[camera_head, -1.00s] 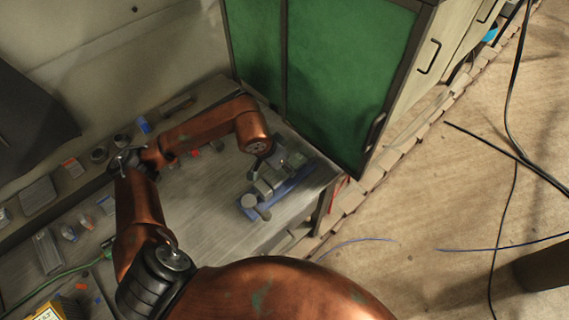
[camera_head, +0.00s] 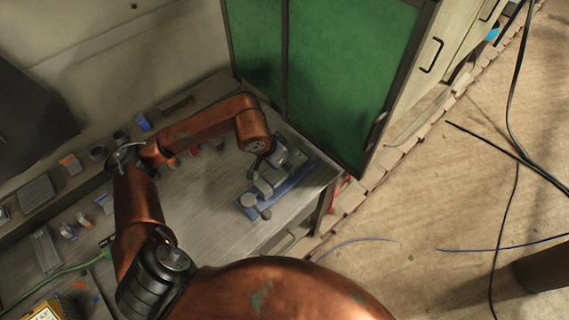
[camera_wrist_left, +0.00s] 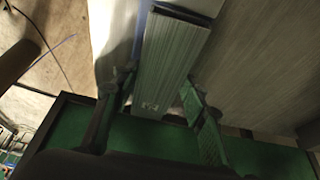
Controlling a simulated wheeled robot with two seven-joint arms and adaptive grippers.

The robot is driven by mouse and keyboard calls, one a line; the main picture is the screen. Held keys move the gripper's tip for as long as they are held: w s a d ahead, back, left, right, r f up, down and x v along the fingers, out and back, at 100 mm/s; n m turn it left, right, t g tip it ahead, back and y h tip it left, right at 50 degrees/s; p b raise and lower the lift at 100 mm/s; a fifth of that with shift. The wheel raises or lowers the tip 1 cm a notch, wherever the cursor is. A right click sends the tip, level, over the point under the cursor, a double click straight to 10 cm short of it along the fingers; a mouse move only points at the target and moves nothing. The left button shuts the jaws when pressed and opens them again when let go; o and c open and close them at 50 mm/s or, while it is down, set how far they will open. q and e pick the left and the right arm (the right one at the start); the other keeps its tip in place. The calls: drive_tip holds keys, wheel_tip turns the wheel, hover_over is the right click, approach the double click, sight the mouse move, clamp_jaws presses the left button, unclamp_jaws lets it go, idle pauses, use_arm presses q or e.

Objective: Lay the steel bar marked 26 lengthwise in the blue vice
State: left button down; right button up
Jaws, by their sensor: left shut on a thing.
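The blue vice (camera_head: 291,189) stands near the right end of the bench in the head view, with grey parts on its blue base. My left arm reaches over to it from the left, and the wrist covers part of it. In the left wrist view my left gripper (camera_wrist_left: 158,78) is shut on a long grey steel bar (camera_wrist_left: 170,55), its green-padded fingers on either side. A small mark shows at the bar's near end, too dim to read. A blue edge shows beside the bar. I cannot tell whether the bar touches the vice. My right gripper is not in view.
The bench (camera_head: 200,220) is bare left of the vice. Several small parts and boxes line its back and left side. A green-panelled cabinet (camera_head: 340,80) stands close behind the vice. The bench's right edge is near, with cables (camera_head: 515,200) on the floor beyond.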

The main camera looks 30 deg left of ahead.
use_arm(q)
drive_tip(key=c, duration=1.1)
unclamp_jaws()
drive_tip(key=v, duration=1.2)
